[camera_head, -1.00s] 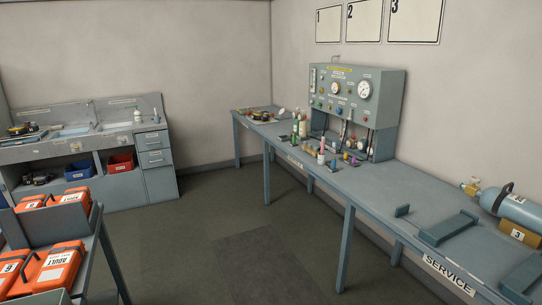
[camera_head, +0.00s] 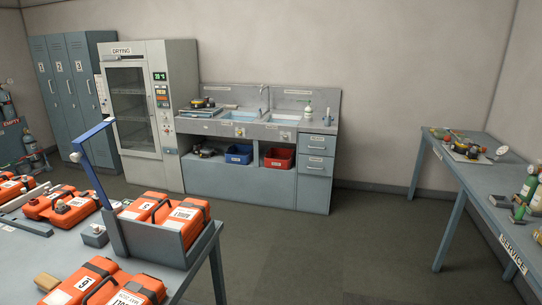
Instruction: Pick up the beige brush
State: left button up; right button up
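I cannot make out the beige brush with certainty. A small tan block-like thing (camera_head: 47,281) lies on the near left table, too small to identify. A small yellowish thing (camera_head: 240,132) shows at the front of the sink unit (camera_head: 262,183), also too small to tell. Neither of my grippers is in view.
Orange cases (camera_head: 183,218) crowd the near left table (camera_head: 45,248). A drying cabinet (camera_head: 179,95) and lockers (camera_head: 87,75) stand behind. Red (camera_head: 279,158) and blue (camera_head: 238,154) bins sit under the sink. The service bench (camera_head: 470,177) is at right; the floor (camera_head: 340,240) between is clear.

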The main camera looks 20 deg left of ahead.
aim_at(46, 282)
jog(key=i+u, duration=0.2)
jog(key=u, duration=0.2)
jog(key=i+l+u, duration=0.1)
jog(key=u, duration=0.3)
jog(key=i+l+u, duration=0.15)
jog(key=i+u, duration=0.15)
jog(key=u, duration=0.15)
jog(key=i+l+u, duration=0.15)
jog(key=u, duration=0.25)
